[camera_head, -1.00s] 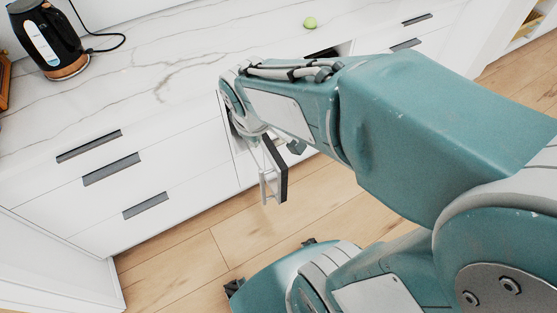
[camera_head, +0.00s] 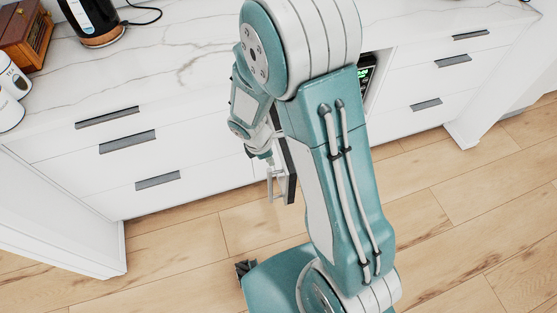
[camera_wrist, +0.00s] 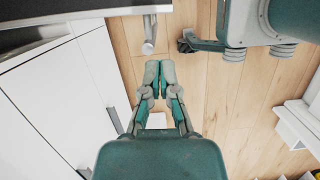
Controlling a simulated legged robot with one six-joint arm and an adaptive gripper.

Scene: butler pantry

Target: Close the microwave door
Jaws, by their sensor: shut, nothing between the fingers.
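The microwave is built in under the counter, mostly hidden behind my arm in the head view; its green-lit display (camera_head: 366,68) shows just right of the arm. Its door (camera_head: 290,172) stands open, jutting out from the cabinet front, with a pale bar handle (camera_head: 271,183) on its left side. In the wrist view a dark panel, probably the door (camera_wrist: 45,35), crosses the top left, with the metal handle (camera_wrist: 149,35) beside it. My gripper (camera_wrist: 160,64) is shut and empty, its fingertips just below the handle in that picture; I cannot tell whether they touch.
White drawers (camera_head: 130,165) with grey handles lie left of the microwave, and more drawers (camera_head: 440,85) lie right. A black kettle (camera_head: 92,20) and a wooden box (camera_head: 25,35) stand on the marble counter (camera_head: 180,50). The wooden floor (camera_head: 450,220) at right is clear.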

